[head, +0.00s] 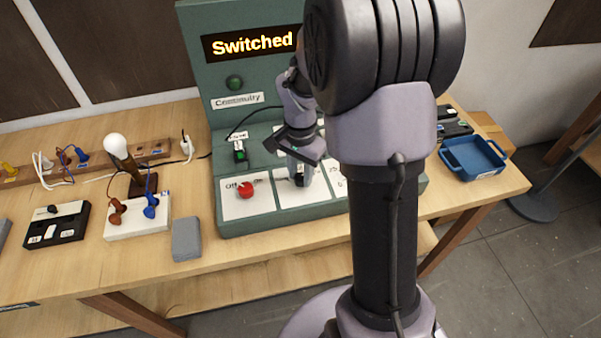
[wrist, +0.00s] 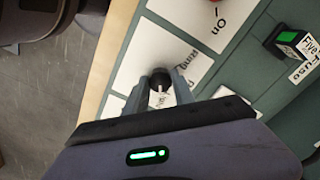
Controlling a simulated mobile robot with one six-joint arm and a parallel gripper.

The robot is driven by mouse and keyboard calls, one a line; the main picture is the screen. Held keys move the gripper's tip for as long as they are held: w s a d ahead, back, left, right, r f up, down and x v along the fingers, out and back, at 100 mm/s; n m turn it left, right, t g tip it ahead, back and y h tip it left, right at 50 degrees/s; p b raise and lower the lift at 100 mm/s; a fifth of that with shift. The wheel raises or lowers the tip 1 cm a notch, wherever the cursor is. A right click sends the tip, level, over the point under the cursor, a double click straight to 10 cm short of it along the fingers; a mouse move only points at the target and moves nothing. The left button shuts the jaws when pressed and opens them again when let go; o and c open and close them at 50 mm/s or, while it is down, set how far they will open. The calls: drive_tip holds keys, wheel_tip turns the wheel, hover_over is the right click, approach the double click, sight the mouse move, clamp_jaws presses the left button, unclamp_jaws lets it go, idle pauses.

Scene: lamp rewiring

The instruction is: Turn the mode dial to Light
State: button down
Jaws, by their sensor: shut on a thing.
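The mode dial (wrist: 160,80) is a small black knob with a pale pointer line, on a white plate of the green test panel (head: 232,224). My gripper (wrist: 161,88) is shut on the dial, one finger on each side. In the head view my gripper (head: 300,176) comes down onto the middle white plate and mostly hides the dial. The lettering around the dial is partly covered by the fingers, so I cannot read its setting. The lit display (head: 250,43) reads "Switched"; my arm covers its right end.
A red knob (head: 245,189) is left of the dial. A green-topped fuse block (head: 239,152) stands behind it. A lamp with a bulb (head: 115,146), a white block with plugs (head: 137,228) and a grey block (head: 186,240) are at left. A blue tray (head: 474,158) is at right.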

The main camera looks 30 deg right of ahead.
sight(300, 177)
drive_tip(key=c, duration=1.1)
unclamp_jaws()
drive_tip(key=shift+o, duration=0.2)
wheel_tip(300, 177, up, 18)
drive_tip(key=p, duration=0.6)
drive_tip(key=shift+f, duration=0.25)
drive_tip(key=s+a+f+n+t+y+b, duration=0.1)
drive_tip(key=s+a+n+t+b, duration=0.4)
drive_tip(key=s+a, duration=1.1)
drive_tip(key=s+n+y+b, duration=0.1)
drive_tip(key=n+b, duration=0.2)
drive_tip(key=shift+s+a+f+t, duration=0.15)
drive_tip(key=shift+s+f+t, duration=0.15)
drive_tip(key=shift+f+t, duration=0.1)
